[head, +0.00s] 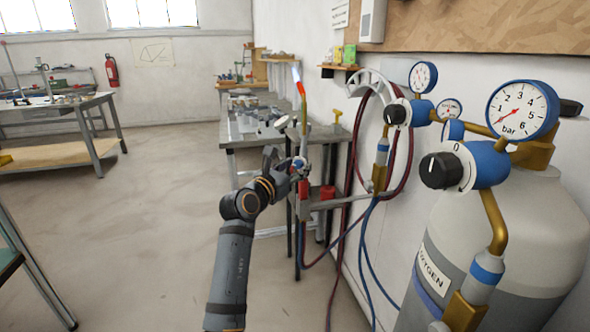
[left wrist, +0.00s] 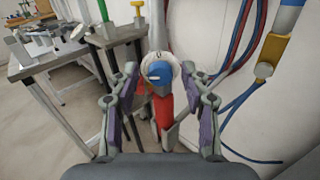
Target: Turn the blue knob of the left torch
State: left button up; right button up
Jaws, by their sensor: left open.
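The blue knob (left wrist: 158,73) faces the left wrist camera, in front of a pale round dial. A red torch part (left wrist: 163,108) shows below it. In the head view small blue and red parts (head: 299,164) of the torch show just past my left gripper (head: 284,164), mostly hidden by it. The left gripper is open, its fingers on either side of the knob, with a visible gap on each side in the left wrist view (left wrist: 159,78). My right gripper is in neither view.
A large oxygen cylinder (head: 412,296) with gauges and a black knob (head: 440,170) stands at the right. Red and blue hoses (head: 367,262) hang along the wall. A metal workbench (head: 240,140) with tools stands behind.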

pick_arm(q)
grip_shut()
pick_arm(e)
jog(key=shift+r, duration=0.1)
pick_arm(q)
jog(key=m+p, duration=0.1)
jog(key=m, duration=0.3)
jog(key=shift+r+p, duration=0.1)
jog(key=shift+p, duration=0.3)
jog(key=shift+m, duration=0.6)
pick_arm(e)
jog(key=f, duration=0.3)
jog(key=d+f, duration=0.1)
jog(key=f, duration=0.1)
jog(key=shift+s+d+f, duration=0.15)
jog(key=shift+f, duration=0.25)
pick_arm(q)
grip_release()
